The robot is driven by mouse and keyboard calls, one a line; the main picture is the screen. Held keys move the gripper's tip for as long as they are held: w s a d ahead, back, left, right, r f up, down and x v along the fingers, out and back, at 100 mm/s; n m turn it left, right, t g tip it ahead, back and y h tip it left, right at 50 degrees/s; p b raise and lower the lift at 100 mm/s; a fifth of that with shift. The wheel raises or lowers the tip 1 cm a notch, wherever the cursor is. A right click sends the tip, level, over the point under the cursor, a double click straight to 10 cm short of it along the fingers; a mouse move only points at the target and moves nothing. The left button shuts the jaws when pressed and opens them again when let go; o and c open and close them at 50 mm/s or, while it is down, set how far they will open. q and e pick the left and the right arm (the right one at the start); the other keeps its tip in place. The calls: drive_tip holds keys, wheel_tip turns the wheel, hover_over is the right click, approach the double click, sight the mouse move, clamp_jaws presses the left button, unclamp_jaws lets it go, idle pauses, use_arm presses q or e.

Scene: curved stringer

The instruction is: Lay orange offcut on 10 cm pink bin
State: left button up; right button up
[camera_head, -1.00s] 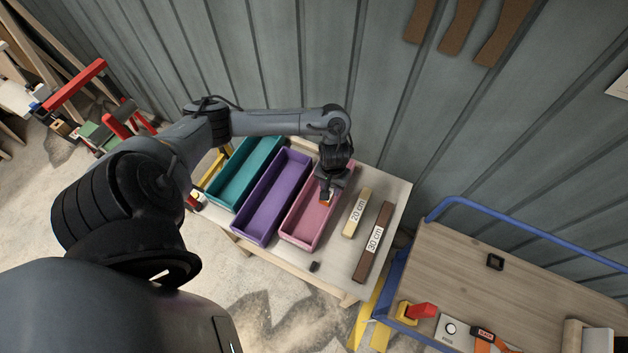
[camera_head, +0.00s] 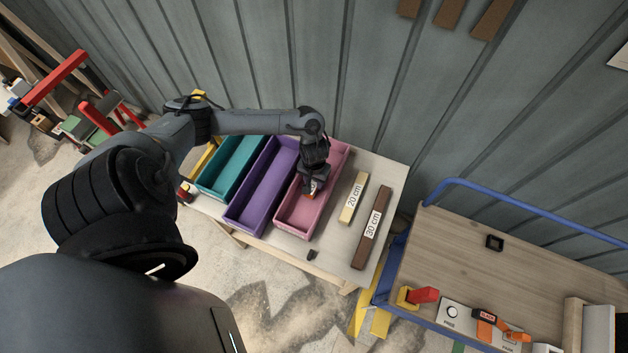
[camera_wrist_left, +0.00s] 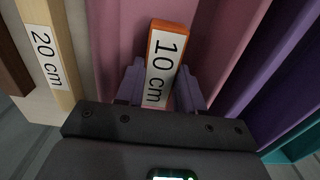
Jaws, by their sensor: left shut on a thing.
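The orange offcut (camera_wrist_left: 167,62), with a white "10 cm" label on it, is between the fingers of my left gripper (camera_wrist_left: 163,85) in the left wrist view. The gripper is shut on it. In the head view my left gripper (camera_head: 312,188) points down over the pink bin (camera_head: 328,206), and a small orange part of the offcut (camera_head: 310,194) shows below the fingers. The bin's pink floor (camera_wrist_left: 115,40) lies behind the offcut in the wrist view. I cannot tell whether the offcut touches the floor. My right gripper is not in view.
A purple bin (camera_head: 261,190) and a teal bin (camera_head: 232,166) stand left of the pink one. A "20 cm" block (camera_head: 352,202) and a "30 cm" block (camera_head: 370,230) lie to its right on the table. A blue-railed cart (camera_head: 470,262) stands further right.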

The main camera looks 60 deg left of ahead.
use_arm(q)
drive_tip(key=shift+f, duration=0.85)
drive_tip(key=shift+f, duration=0.1)
drive_tip(key=o, duration=1.2)
drive_tip(key=shift+c, duration=0.2)
